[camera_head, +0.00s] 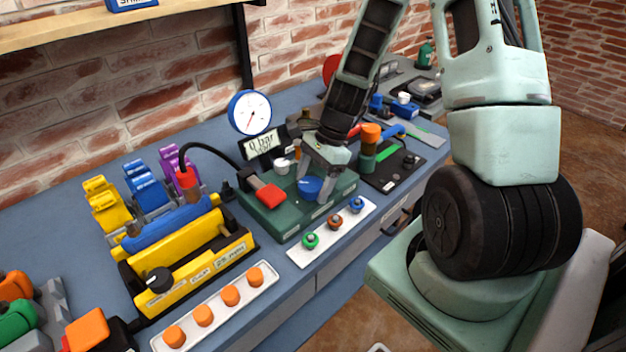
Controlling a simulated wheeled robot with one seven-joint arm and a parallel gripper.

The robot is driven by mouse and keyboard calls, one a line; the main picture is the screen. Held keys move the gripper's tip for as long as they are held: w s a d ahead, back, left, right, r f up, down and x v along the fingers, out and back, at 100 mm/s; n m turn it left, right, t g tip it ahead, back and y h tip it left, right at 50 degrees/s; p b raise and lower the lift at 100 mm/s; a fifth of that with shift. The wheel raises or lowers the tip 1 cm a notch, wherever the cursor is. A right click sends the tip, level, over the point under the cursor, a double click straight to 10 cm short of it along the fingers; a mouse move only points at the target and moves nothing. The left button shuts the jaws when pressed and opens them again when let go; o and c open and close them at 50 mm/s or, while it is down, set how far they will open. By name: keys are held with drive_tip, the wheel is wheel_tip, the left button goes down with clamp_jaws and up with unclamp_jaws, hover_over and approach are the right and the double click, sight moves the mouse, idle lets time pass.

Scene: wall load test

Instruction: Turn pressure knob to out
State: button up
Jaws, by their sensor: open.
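A dark green panel (287,220) lies on the blue bench and carries a blue round knob (308,187), a small white knob (282,166) and a red block-shaped part (265,195). I cannot read which knob is the pressure knob or its labels. A display (262,144) behind the panel reads 0 bar. A round white gauge with a blue rim (249,112) stands above it. My gripper (315,184) is open, pointing down over the blue knob, with its fingers beside it. Whether the fingers touch the knob is unclear. The gripper partly hides the panel behind it.
A white strip with small coloured knobs (333,247) lies in front of the panel. A yellow fixture (190,262) with a blue cylinder stands to the left. A dark board (408,168) with an orange-topped part (371,133) is to the right. A brick wall rises behind.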

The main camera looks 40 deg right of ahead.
drive_tip(key=c, duration=1)
drive_tip(key=shift+n, duration=0.3)
